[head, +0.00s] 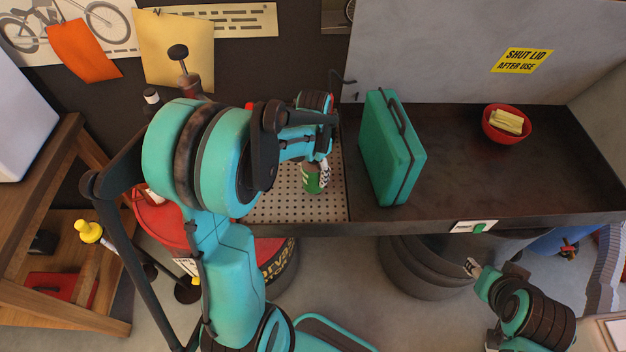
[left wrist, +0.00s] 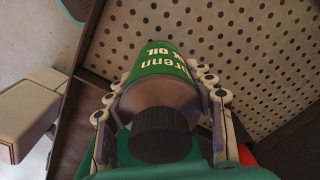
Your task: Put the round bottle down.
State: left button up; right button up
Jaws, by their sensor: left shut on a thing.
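The round bottle is green with pale lettering and a dark ribbed cap; it shows in the head view (head: 315,180) and, from its cap end, in the left wrist view (left wrist: 165,65). My left gripper (head: 323,165) is shut around the bottle, with fingers on both sides of it in the left wrist view (left wrist: 163,95). The bottle is over the perforated panel (head: 285,198) at the left of the dark bench; I cannot tell whether it touches it. My right gripper (head: 472,267) is low at the right, in front of the bench, small in view.
A teal case (head: 392,148) stands on the bench just right of the panel. A red bowl (head: 507,124) with yellowish contents sits farther right. The bench between them is clear. A red drum (head: 165,222) and a wooden shelf (head: 60,270) are at the left.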

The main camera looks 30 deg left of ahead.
aim_at(313, 180)
pick_arm(q)
jog(key=shift+s+f, duration=0.15)
jog(key=shift+f, duration=0.3)
notch_tip(313, 180, down, 3)
jog(key=shift+f+b, duration=0.15)
jog(key=shift+b, duration=0.25)
jog(key=o, duration=1.5)
jog(key=shift+f, duration=0.1)
